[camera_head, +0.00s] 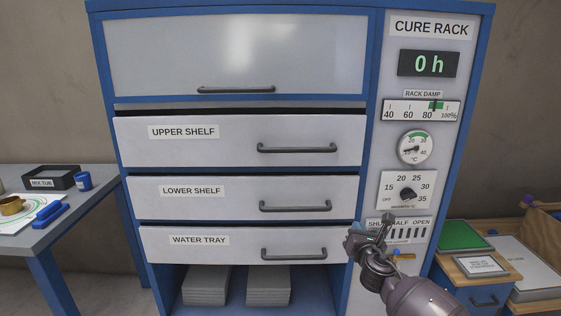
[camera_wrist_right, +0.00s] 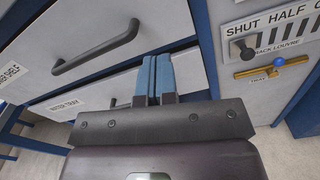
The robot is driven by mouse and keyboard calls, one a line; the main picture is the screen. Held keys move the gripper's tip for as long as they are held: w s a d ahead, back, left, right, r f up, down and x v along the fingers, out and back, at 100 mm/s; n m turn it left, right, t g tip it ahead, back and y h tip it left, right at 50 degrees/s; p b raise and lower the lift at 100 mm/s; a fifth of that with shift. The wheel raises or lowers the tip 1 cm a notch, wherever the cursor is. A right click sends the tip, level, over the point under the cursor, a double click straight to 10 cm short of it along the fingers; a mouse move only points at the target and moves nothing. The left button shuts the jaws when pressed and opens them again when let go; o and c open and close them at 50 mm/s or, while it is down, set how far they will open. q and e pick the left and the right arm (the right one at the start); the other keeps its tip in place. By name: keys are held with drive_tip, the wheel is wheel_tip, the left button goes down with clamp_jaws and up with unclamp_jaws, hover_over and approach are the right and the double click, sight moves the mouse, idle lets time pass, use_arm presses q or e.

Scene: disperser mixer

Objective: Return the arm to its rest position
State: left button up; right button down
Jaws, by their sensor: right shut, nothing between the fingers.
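My right gripper (camera_head: 353,239) is in front of the cure rack (camera_head: 376,75), beside the right end of the water tray drawer (camera_head: 200,254). In the wrist view its two blue fingers (camera_wrist_right: 152,78) are together with nothing between them. They point toward the drawer fronts, and I cannot tell whether they touch. The lower shelf drawer (camera_head: 230,205) and upper shelf drawer (camera_head: 220,148) are above. My right arm comes in from the lower right and covers part of the louvre panel (camera_head: 425,221). My left gripper is not in view.
The louvre knob (camera_wrist_right: 240,48) and a brass lever with a blue ball (camera_wrist_right: 270,71) are close to the right of the gripper. A side table (camera_head: 88,195) stands left. A low cabinet (camera_head: 487,297) with a green board (camera_head: 462,236) stands right. Grey slabs (camera_head: 207,285) lie below the drawers.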

drive_tip(key=s+a+m+y, duration=0.3)
drive_tip(key=s+a+m, duration=0.35)
drive_tip(key=m, duration=0.85)
drive_tip(key=s+d+f+m+g+h, duration=0.1)
drive_tip(key=s+f+m, duration=0.4)
drive_tip(key=s, duration=0.8)
drive_tip(key=s+d+f+m+g, duration=0.3)
drive_tip(key=s+d+f+m, duration=0.2)
drive_tip(key=s+f, duration=0.4)
drive_tip(key=s+d+f+m+g+h, duration=0.1)
drive_tip(key=s+f+m, duration=0.6)
drive_tip(key=s, duration=1)
drive_tip(key=shift+s+d+g+h, duration=0.2)
drive_tip(key=shift+d+g+h, duration=0.1)
drive_tip(key=shift+d+g, duration=0.7)
